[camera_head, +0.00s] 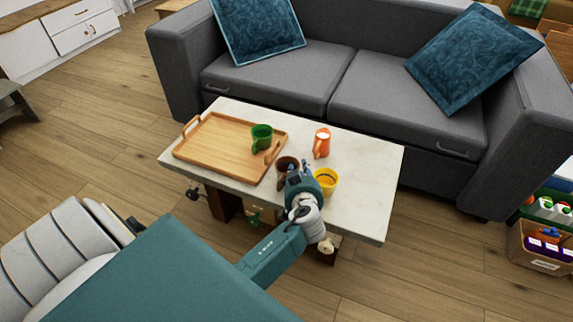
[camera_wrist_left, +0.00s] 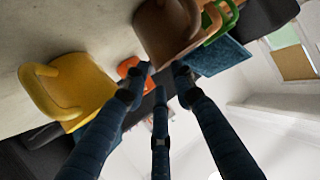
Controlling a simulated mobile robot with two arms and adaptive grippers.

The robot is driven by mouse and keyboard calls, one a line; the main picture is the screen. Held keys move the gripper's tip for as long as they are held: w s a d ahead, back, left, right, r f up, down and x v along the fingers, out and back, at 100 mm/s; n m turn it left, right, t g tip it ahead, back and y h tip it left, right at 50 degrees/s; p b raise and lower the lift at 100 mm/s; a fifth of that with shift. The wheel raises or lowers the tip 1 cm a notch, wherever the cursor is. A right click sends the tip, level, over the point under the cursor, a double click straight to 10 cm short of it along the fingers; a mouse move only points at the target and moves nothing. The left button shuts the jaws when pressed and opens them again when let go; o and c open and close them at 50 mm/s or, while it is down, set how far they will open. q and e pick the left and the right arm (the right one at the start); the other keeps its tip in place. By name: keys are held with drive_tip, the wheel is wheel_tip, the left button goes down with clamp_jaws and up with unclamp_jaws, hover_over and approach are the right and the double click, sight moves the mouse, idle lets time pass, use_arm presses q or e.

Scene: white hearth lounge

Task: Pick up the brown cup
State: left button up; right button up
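The brown cup (camera_head: 286,164) stands on the pale table, just past the right end of the wooden tray. My left gripper (camera_head: 296,170) is over the table right beside the cup and hides part of it in the head view. In the left wrist view the brown cup (camera_wrist_left: 167,30) is just beyond the fingertips of the left gripper (camera_wrist_left: 160,80). The fingers are spread and nothing is held; whether one touches the cup I cannot tell. My right gripper is in neither view.
A yellow cup (camera_head: 326,181) stands close to the right of the gripper. An orange cup (camera_head: 322,142) is behind it, and a green cup (camera_head: 262,137) is on the wooden tray (camera_head: 215,150). The table's right end (camera_head: 372,190) is clear. A grey sofa (camera_head: 300,75) stands behind.

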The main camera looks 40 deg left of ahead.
use_arm(q)
drive_tip(key=x, duration=0.2)
drive_tip(key=shift+w+a+f, duration=0.2)
drive_tip(key=shift+w+f, duration=0.05)
clamp_jaws()
drive_tip(key=shift+r, duration=0.1)
